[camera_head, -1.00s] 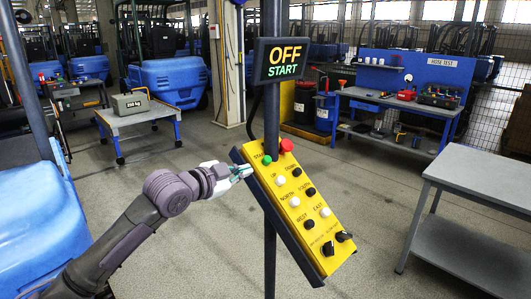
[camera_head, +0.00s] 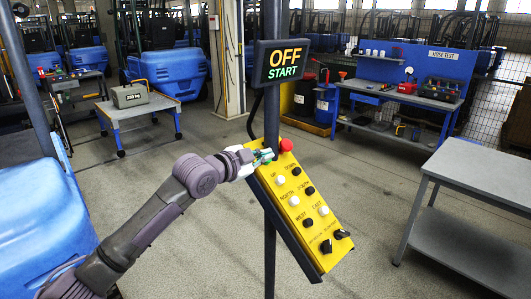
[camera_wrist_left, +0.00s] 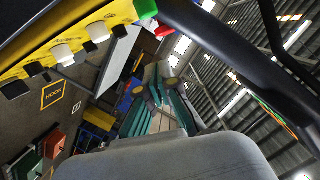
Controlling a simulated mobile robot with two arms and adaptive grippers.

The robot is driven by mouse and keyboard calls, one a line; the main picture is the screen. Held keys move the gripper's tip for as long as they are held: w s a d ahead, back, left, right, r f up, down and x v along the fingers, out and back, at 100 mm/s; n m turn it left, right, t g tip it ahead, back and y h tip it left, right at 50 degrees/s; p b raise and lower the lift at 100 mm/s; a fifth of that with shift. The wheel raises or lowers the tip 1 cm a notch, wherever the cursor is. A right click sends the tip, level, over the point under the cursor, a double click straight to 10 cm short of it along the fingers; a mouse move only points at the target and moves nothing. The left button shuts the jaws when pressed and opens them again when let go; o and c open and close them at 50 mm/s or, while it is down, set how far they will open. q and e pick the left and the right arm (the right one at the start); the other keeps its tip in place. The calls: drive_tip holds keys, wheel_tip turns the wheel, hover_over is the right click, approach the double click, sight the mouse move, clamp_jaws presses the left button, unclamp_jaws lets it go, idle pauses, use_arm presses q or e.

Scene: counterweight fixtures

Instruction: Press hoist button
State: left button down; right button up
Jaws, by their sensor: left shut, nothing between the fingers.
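The yellow control panel (camera_head: 311,231) hangs tilted on a dark post. Its white UP button (camera_head: 278,176) and black DOWN button (camera_head: 297,168) are near the top, with a red button (camera_head: 287,145) above. Other direction buttons and two black knobs sit lower. The display (camera_head: 285,61) reads OFF and START. My left gripper (camera_head: 265,156) is shut and empty at the panel's top left, covering the green start button there. In the left wrist view the green button (camera_wrist_left: 145,9) shows beyond my fingers (camera_wrist_left: 160,88); contact cannot be told. My right gripper is out of view.
A grey table (camera_head: 481,172) stands at the right. A small cart (camera_head: 134,115) with a weight on it is back left. A blue workbench (camera_head: 405,93) stands at the back right. A blue machine part is at the left edge. Open floor lies between.

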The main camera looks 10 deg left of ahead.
sight(263, 171)
use_arm(q)
drive_tip(key=w+f+p, duration=0.1)
drive_tip(key=w, duration=0.1)
drive_tip(key=w+f+p, duration=0.1)
drive_tip(key=w, duration=0.1)
drive_tip(key=shift+d+f, duration=0.15)
drive_tip(key=shift+w+a+f+p, duration=0.25)
drive_tip(key=shift+a+f+p, duration=0.1)
drive_tip(key=shift+a+f, duration=0.25)
drive_tip(key=shift+d, duration=0.2)
drive_tip(key=f+b, duration=0.1)
drive_tip(key=b, duration=0.1)
drive_tip(key=a+b, duration=0.1)
drive_tip(key=shift+w+f+b, duration=0.35)
drive_tip(key=shift+f, duration=0.05)
drive_tip(key=shift+r, duration=0.15)
